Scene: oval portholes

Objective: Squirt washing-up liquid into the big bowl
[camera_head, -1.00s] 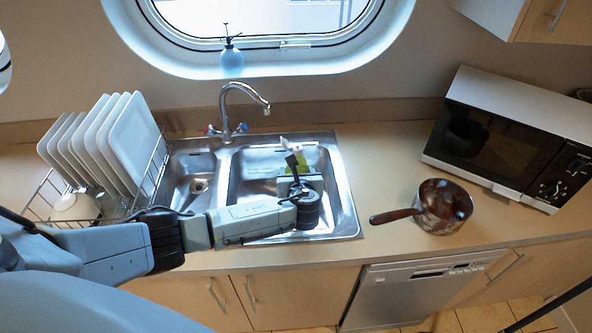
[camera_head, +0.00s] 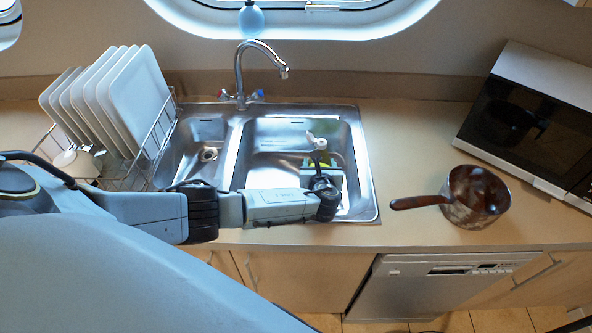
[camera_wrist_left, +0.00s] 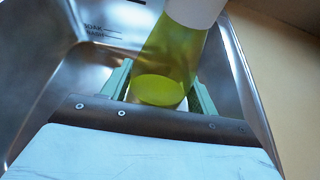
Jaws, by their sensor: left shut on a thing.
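My left gripper (camera_head: 322,172) reaches over the right-hand, larger sink bowl (camera_head: 270,172). It is shut on a bottle of washing-up liquid (camera_head: 318,143), which is see-through green with a white top. The arm and gripper hide much of the bottle in the head view. In the left wrist view, the bottle (camera_wrist_left: 171,62) stands between the two green-grey fingers, with yellow-green liquid low in it and a white part above. The metal bowl wall (camera_wrist_left: 45,75) lies behind it. I cannot tell how far the bottle tilts. My right gripper is out of view.
A tap (camera_head: 240,75) stands behind the sink. A rack with white plates (camera_head: 140,95) is on the left. A rusty saucepan (camera_head: 478,198) sits on the worktop to the right, its handle towards the sink, near a microwave (camera_head: 530,130). A blue spray bottle (camera_head: 251,20) is on the sill.

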